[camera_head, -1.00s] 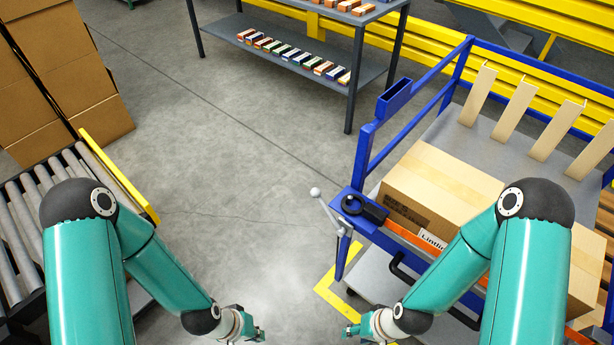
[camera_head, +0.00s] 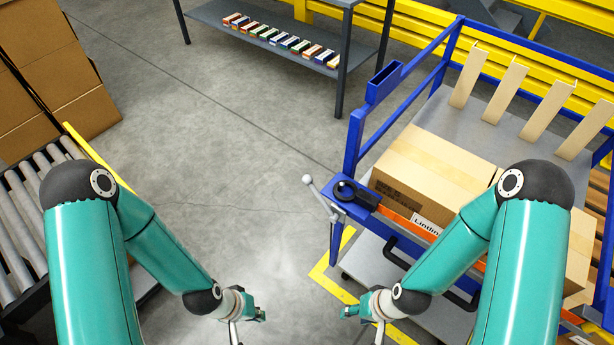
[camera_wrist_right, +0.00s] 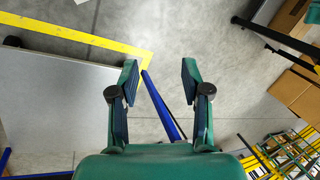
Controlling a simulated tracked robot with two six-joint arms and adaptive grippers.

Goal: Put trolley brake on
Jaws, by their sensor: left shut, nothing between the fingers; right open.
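The trolley has a blue frame (camera_head: 352,150) at the right of the head view. A lever with a pale ball knob (camera_head: 308,179) stands tilted at its near left corner, beside a black round handle (camera_head: 346,191) on a blue plate. I cannot tell from its look whether the brake is on. My right gripper (camera_head: 350,313) is open and empty, below the lever in the picture and apart from it. In the right wrist view its spread fingers (camera_wrist_right: 158,85) have a blue bar (camera_wrist_right: 162,106) beyond them. My left gripper (camera_head: 260,315) is shut and empty over bare floor.
Cartons (camera_head: 432,165) lie on the trolley, above a grey lower deck (camera_head: 440,312). Yellow floor tape (camera_head: 335,285) runs by its corner. A roller conveyor (camera_head: 20,225) with brown boxes (camera_head: 50,75) is at left. A shelf (camera_head: 215,12) stands behind. The middle floor is clear.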

